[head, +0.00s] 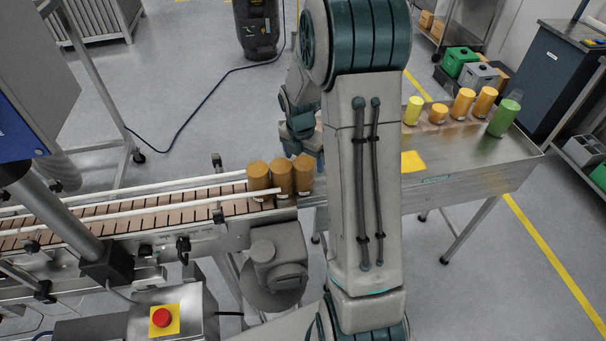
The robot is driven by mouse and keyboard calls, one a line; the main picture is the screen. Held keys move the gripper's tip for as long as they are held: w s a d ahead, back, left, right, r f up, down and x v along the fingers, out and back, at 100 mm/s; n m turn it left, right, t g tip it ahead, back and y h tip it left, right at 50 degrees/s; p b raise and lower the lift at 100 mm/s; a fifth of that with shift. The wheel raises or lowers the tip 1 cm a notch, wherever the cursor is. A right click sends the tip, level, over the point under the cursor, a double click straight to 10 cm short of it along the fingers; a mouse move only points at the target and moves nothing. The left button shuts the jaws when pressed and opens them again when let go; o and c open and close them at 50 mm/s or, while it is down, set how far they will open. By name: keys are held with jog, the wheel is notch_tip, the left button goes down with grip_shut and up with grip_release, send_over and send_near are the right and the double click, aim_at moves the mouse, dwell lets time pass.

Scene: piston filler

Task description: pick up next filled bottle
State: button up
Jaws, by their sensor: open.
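Three amber filled bottles (281,178) stand upright and close together at the right end of the conveyor (120,208). My gripper (318,160) is just behind and to the right of the rightmost bottle. It is largely hidden by my own arm, which crosses the middle of the head view. My fingertips barely show, and no bottle is seen held between them. Whether they touch the rightmost bottle cannot be made out.
A metal table (470,150) at the right holds several yellow and orange containers (463,103) and a green one (504,118), with a yellow square (413,162) on its top. White guide rails (130,196) line the conveyor. A red button (161,318) sits in front.

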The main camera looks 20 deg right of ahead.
jog(key=shift+f, duration=0.15)
jog(key=c, duration=1.5)
jog(key=shift+c, duration=1.3)
jog(key=shift+d, duration=0.1)
